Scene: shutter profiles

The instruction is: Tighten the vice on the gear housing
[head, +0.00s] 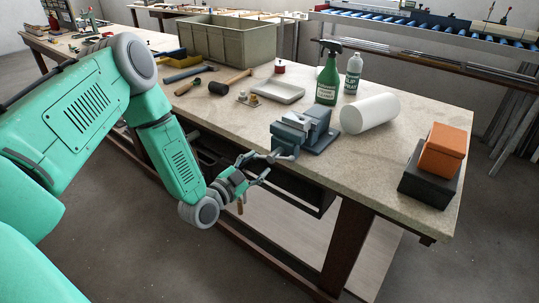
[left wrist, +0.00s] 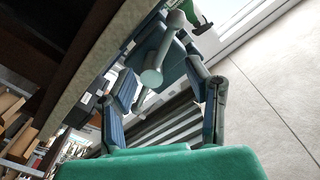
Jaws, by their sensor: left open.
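The blue-grey vice (head: 318,138) stands at the front edge of the bench. A light grey metal piece, apparently the gear housing (head: 298,121), sits at its jaws; whether it is clamped firmly I cannot tell. My left gripper (head: 270,166) is open in front of the bench edge, at the vice's front end. In the left wrist view its fingers (left wrist: 162,68) stand either side of the vice's grey rod with a round end (left wrist: 152,77). No firm contact can be made out. The gear housing cannot be made out there. My right gripper is not in view.
A white roll (head: 370,114) lies right of the vice, and an orange box (head: 444,150) sits on a dark box (head: 428,186). Behind are a green spray bottle (head: 328,78), a shallow tray (head: 276,91), a mallet (head: 229,82) and a crate (head: 228,40). A dark under-bench shelf (head: 300,196) is near my gripper.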

